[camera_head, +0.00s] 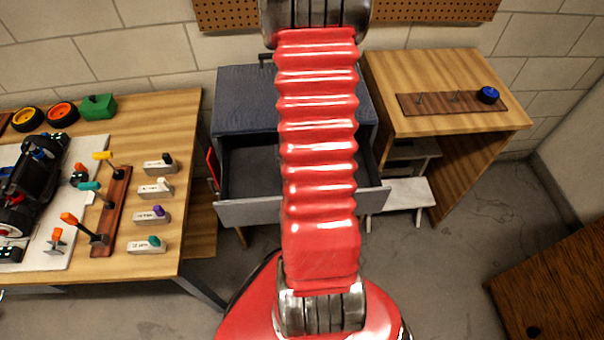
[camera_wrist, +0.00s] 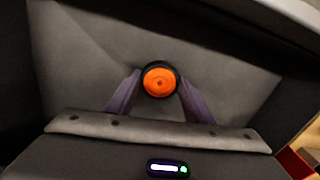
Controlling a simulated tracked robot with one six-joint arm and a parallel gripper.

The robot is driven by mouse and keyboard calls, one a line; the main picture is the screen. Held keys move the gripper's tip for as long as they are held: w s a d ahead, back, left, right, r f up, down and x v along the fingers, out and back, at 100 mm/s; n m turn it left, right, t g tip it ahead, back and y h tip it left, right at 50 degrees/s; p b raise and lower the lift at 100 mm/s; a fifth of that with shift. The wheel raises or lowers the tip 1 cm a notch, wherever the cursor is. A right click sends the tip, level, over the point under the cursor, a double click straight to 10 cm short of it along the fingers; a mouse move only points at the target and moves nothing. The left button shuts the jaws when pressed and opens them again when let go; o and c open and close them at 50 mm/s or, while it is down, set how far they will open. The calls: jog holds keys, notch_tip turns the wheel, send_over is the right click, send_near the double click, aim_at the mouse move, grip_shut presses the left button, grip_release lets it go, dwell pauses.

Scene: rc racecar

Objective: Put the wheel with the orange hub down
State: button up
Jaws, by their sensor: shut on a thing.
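My gripper (camera_wrist: 160,88) is shut on a wheel with an orange hub (camera_wrist: 160,81) and a black tyre, one purple-grey finger on each side. The wheel's hub faces the wrist camera. Behind it is a plain grey surface (camera_wrist: 90,60); I cannot tell whether the wheel touches it. My gripper and the held wheel are out of sight in the head view, where my red arm covers the middle.
A grey cabinet's open drawer (camera_head: 255,178) lies partly behind my arm. A wooden desk (camera_head: 430,65) stands right.

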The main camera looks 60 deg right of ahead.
jog(key=shift+f, duration=0.1)
jog(key=o, duration=1.2)
jog(key=shift+c, duration=0.2)
notch_tip(320, 180, up, 12)
dwell(0.6)
